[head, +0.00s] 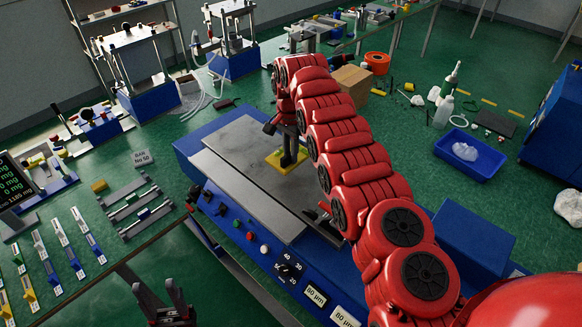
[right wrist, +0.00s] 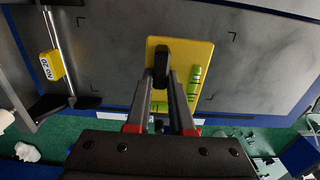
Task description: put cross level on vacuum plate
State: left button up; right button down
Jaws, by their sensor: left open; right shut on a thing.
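The cross level (head: 272,158) is a small yellow plate with green vials. In the right wrist view the cross level (right wrist: 198,60) lies under my right gripper (right wrist: 161,75), whose fingers are shut on its dark central knob. In the head view my right gripper (head: 288,158) reaches down over the grey vacuum plate (head: 225,150). The level is over or on that plate; I cannot tell if it touches. The vacuum plate (right wrist: 275,60) shows dark corner marks. My left gripper (head: 155,290) is open and empty at the bottom, off the bench's front edge.
The plate sits on a blue machine with a knob (head: 288,268) and buttons in front. A yellow slider (right wrist: 51,64) on a rail is left in the wrist view. Metal bars (head: 135,205) lie left of the machine. A blue tray (head: 470,155) and bottles stand to the right.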

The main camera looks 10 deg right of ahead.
aim_at(290, 164)
notch_tip(290, 164, down, 4)
jog(key=shift+f+p, duration=0.1)
jog(key=shift+p, duration=0.55)
jog(key=shift+w+f, duration=0.1)
jog(key=shift+f, duration=0.05)
jog(key=shift+f, duration=0.1)
jog(key=c, duration=0.8)
grip_release()
